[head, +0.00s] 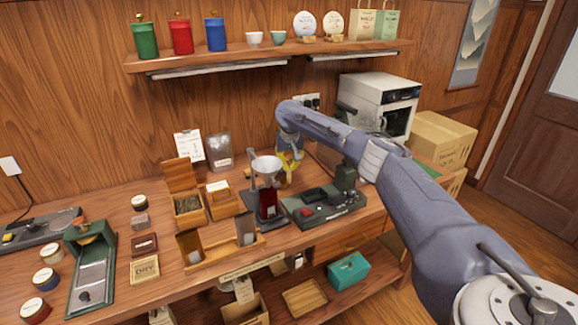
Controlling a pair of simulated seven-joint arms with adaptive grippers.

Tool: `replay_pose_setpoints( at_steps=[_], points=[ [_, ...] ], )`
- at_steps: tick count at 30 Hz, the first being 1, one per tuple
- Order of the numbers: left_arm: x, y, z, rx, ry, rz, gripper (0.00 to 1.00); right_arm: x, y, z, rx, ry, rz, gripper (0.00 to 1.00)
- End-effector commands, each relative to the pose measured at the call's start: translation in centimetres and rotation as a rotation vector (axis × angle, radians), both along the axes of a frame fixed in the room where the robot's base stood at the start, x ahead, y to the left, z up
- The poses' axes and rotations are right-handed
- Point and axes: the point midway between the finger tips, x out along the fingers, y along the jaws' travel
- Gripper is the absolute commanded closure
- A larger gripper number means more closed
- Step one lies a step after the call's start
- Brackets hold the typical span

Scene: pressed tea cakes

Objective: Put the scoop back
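My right arm reaches in from the right, and its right gripper (289,170) points down behind the funnel stand. Yellow parts show at the gripper, but it is small and partly hidden, so I cannot tell whether its fingers are open or hold anything. I cannot make out the scoop for sure. An open wooden box (190,218) with dark loose tea stands left of the gripper, its lid raised. A smaller wooden box (222,208) with a white label stands beside it. My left gripper is not in view.
A white funnel (266,166) on a dark stand is just in front of the gripper. A dark scale-like device (325,208) stands to its right. A wooden rack (222,252) is in front. A green press-like tool (92,275) stands left. A shelf (270,55) runs above.

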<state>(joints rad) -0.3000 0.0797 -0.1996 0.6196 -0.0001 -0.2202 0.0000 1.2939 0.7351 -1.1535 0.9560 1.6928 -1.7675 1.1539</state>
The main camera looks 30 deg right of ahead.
Motion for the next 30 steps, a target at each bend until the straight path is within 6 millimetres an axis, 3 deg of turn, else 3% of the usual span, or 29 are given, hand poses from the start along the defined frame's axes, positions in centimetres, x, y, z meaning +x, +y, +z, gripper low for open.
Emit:
replay_pose_setpoints(
  at_steps=[11, 18, 30],
  points=[
    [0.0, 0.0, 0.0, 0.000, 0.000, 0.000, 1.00, 0.0, 0.0, -0.3, 0.001, -0.001, -0.001, 1.00],
    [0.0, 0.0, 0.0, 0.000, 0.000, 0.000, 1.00, 0.0, 0.0, -0.2, 0.001, -0.001, -0.001, 0.73],
    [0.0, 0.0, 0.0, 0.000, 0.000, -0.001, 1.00, -0.1, 0.1, 0.7, 0.001, -0.003, -0.001, 0.73]
  ],
)
